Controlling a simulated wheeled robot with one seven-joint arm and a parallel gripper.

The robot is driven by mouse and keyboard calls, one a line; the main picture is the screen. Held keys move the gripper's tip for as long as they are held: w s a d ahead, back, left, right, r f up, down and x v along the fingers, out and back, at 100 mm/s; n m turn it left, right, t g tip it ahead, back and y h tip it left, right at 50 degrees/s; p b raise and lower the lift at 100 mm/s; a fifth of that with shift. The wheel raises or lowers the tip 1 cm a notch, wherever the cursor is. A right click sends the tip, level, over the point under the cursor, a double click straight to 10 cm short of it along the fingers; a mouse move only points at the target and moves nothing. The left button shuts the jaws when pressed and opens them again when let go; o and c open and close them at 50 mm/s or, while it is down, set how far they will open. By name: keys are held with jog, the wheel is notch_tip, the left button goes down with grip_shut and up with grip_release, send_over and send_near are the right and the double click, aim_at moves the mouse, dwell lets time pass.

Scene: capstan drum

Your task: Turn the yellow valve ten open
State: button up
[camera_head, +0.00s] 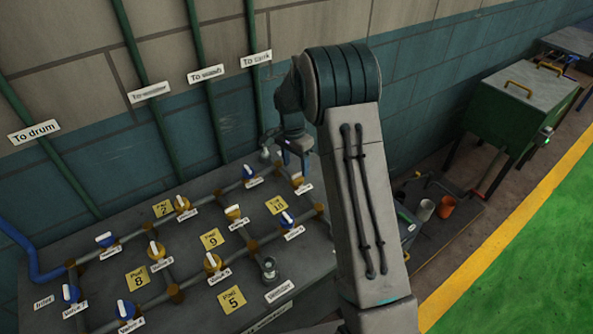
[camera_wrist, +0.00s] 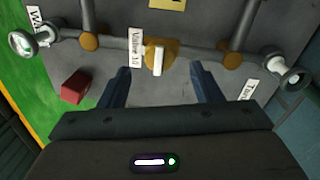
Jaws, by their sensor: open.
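The yellow valve ten (camera_wrist: 172,50) sits on a grey pipe in the wrist view, with the label "Valve 10" (camera_wrist: 135,47) beside it. Its white handle (camera_wrist: 158,60) points across the pipe, toward my gripper. My gripper (camera_wrist: 160,76) is open and empty. Its two dark fingers stand apart, one on each side of the handle's line, with the handle just beyond the fingertips. I see no contact. In the head view my gripper (camera_head: 298,146) hangs above the far right of the valve panel, over the yellow valve (camera_head: 297,180), whose label is too small to read there.
Several other blue and yellow valves, such as a yellow one (camera_head: 212,262), stand on the panel's pipes. Round fittings (camera_wrist: 20,42) and (camera_wrist: 272,60) flank the pipe run. A red block (camera_wrist: 74,87) lies at left in the wrist view. The wall rises behind the panel.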

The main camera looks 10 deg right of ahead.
aim_at(296, 174)
jog(key=shift+s+d+f+p, duration=0.15)
jog(key=shift+f+p, duration=0.25)
jog(key=shift+f, duration=1.8)
jog(key=shift+c, duration=0.3)
jog(key=c, duration=0.9)
jog(key=shift+c, duration=0.2)
